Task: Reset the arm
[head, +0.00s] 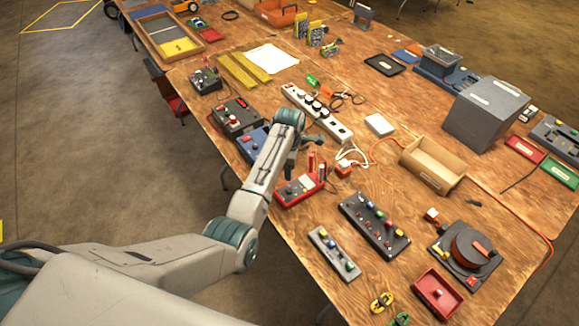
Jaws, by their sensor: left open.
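My left arm (262,172) comes in from the lower left and reaches over the near edge of the wooden table (385,265). My left gripper (306,156) is open, its dark fingers above the table between the white power strip (318,112) and a red device (298,190). I see nothing between its fingers. Part of the blue device (252,143) is hidden behind the arm. My right gripper is not in view.
Red cable runs along the table's right side. The floor (90,130) at left is mostly clear.

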